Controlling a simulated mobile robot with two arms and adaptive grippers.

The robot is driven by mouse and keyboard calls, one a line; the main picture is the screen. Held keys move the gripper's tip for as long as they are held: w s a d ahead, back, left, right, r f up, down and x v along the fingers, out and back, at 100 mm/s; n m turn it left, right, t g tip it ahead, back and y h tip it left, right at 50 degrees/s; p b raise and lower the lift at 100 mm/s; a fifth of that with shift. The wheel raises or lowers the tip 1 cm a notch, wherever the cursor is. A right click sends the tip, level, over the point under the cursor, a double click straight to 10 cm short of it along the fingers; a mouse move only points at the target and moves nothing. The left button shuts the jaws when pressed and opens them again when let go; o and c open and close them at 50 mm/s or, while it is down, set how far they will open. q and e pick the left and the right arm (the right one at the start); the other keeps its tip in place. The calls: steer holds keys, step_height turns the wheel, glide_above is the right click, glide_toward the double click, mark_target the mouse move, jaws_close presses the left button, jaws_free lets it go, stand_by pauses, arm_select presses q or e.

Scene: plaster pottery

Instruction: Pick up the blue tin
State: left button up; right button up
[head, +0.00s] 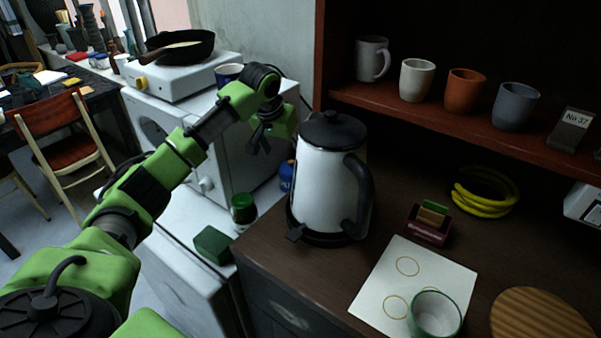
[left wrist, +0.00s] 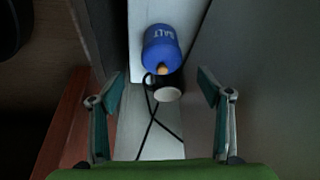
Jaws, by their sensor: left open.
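The blue tin (left wrist: 161,50) shows in the left wrist view, lettered SALT, at the top middle between my spread fingers. In the head view a blue piece (head: 287,178), which looks like the same tin, stands on the white surface, mostly hidden behind the kettle. My left gripper (head: 259,138) hangs above it in front of the white oven, pointing down. In the left wrist view its fingers (left wrist: 160,88) are wide apart, with nothing held. My right gripper is not in view.
A white kettle (head: 325,185) stands close to the right of the tin. A green jar (head: 243,209) and a dark green box (head: 212,244) are nearer. In the left wrist view a dark object with a pale round end (left wrist: 168,94) and black cables lie just below the tin.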

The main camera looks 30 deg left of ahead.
mark_target(290, 169)
arm_select(q)
steer(key=x, duration=0.3)
steer(key=shift+s+f, duration=0.1)
steer(key=shift+s, duration=0.05)
steer(key=x, duration=0.4)
steer(key=shift+p, duration=0.35)
steer(key=shift+w+f, duration=0.3)
steer(key=shift+f, duration=0.2)
steer(key=shift+w+a+f, duration=0.1)
steer(key=shift+f, duration=0.2)
steer(key=p+x, duration=0.1)
steer(key=x, duration=0.3)
steer(key=shift+a+f, duration=0.1)
steer(key=shift+f, duration=0.05)
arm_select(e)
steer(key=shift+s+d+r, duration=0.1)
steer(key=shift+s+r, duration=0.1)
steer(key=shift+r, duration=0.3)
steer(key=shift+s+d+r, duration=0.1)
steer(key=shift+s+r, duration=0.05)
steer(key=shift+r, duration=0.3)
arm_select(q)
steer(key=c, duration=1.3)
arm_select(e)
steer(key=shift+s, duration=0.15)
